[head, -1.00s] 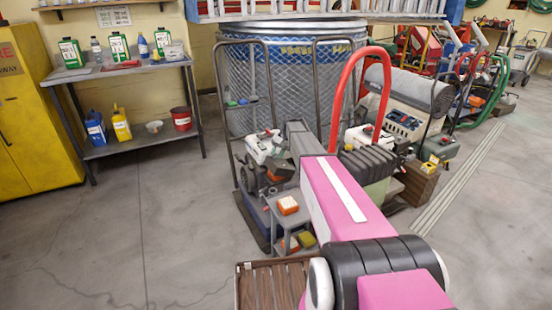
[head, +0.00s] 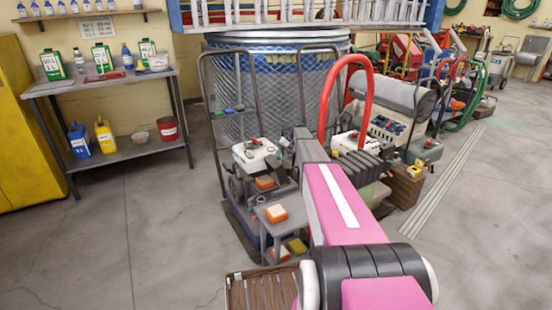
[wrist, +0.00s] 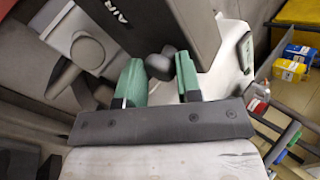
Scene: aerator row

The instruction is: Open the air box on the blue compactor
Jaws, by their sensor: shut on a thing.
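The blue compactor (head: 238,222), with a dark tall handle, stands in front of the large mesh-sided drum in the head view. Its white engine top (head: 254,155) faces up. In the wrist view the air box (wrist: 160,22) is a dark grey cover lettered AIR. In the head view my arm hides the gripper's tips, so the contact shows only from the wrist.
A small grey cart (head: 276,235) with orange sponges stands close in front of the compactor. A second machine with a red handle (head: 327,100) is just right of my arm. A slatted brown crate (head: 258,290) lies nearer. Floor at left is clear.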

